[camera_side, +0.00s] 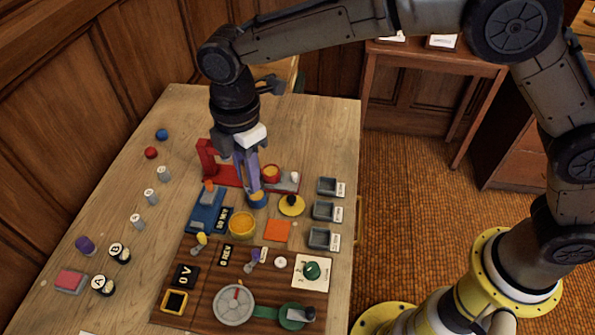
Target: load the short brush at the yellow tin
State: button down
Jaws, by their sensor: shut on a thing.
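My gripper (249,182) points down over the back part of the work panel and is shut on a slim thing, most likely the short brush, mostly hidden between the fingers. Its lower end is at or just above a small blue tin (258,201); I cannot tell whether it touches. The round yellow tin (241,224) stands just in front of the blue tin and slightly left, apart from my gripper.
A blue block (206,212) and a yellow disc with a black knob (291,204) flank the tins. Grey trays (329,187) line the right edge.

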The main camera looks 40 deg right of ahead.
jog(key=shift+w+a+f, duration=0.35)
jog(key=shift+a+f, duration=0.1)
jog(key=shift+f, duration=1.4)
jog(key=shift+w+a+f, duration=0.3)
jog(key=shift+a+f, duration=0.1)
jog(key=shift+f, duration=1.45)
jog(key=shift+w+a+f, duration=0.35)
jog(key=shift+a+f, duration=0.1)
jog(key=shift+f, duration=1.4)
jog(key=shift+f, duration=0.65)
notch_tip(320, 180, up, 7)
